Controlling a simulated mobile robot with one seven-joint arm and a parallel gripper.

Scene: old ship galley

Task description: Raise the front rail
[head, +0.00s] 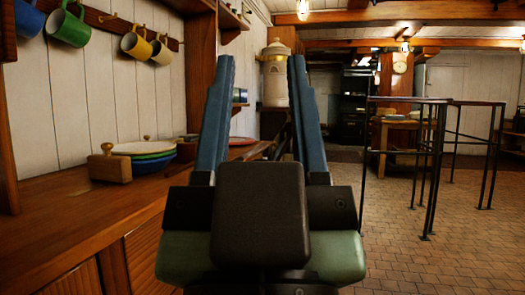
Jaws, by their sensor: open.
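My gripper (261,72) is open and empty. Its two blue fingers point forward over the front edge of the wooden counter (85,215). A dark wooden strip (258,151) runs slantwise near the counter's far front edge and shows between the fingers; it may be the front rail, but I cannot tell for sure. It is partly hidden by my gripper, and whether it lies down or stands raised is unclear. Black metal railings (408,100) stand upright on the floor to the right, apart from my gripper.
A wooden block with a knob (110,166) and stacked bowls (145,152) sit on the counter. Part of a reddish plate (241,142) shows between the fingers. Mugs (70,27) hang on the wall. A cream urn (275,78) stands behind. The tiled floor (385,235) is clear at front right.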

